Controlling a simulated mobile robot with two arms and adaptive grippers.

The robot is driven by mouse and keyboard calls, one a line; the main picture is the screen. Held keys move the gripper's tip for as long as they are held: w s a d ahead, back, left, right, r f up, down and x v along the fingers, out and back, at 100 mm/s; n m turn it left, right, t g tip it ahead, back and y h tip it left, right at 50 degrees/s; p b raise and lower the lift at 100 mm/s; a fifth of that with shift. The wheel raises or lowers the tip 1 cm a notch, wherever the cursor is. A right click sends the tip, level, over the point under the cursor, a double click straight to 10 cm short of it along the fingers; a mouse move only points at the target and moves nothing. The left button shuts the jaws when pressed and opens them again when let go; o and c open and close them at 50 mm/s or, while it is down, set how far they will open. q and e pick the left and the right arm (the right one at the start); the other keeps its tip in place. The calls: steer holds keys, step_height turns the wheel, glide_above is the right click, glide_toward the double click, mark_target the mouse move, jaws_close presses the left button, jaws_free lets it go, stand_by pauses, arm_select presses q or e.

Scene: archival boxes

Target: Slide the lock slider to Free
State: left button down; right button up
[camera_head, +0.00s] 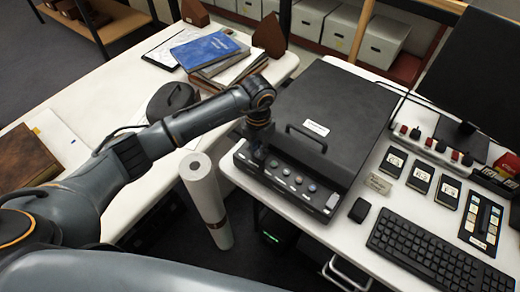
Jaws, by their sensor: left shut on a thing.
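A dark grey flatbed device (338,105) with a lid handle stands on the white desk at the right. Its sloped front panel (293,190) carries a row of small round controls and pale labels. My left gripper (259,154) points down at the left end of this panel and is shut on a small part there, which I take to be the lock slider. The fingers hide the slider, so its position cannot be read. My right gripper is not in view.
A keyboard (430,252), a mouse (360,210), dark labelled blocks (420,178) and a monitor (475,70) fill the right desk. A white paper roll (206,198) stands between the desks. Books (210,52) lie on the left table (100,95).

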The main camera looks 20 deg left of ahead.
mark_target(247, 149)
arm_select(q)
steer(key=a, duration=0.1)
steer(key=w+a, duration=0.1)
steer(key=a+b, duration=0.1)
steer(key=a, duration=0.1)
steer(key=shift+w+a, duration=0.1)
steer(key=shift+w, duration=0.15)
steer(key=c, duration=1.2)
jaws_free()
step_height(247, 149, up, 12)
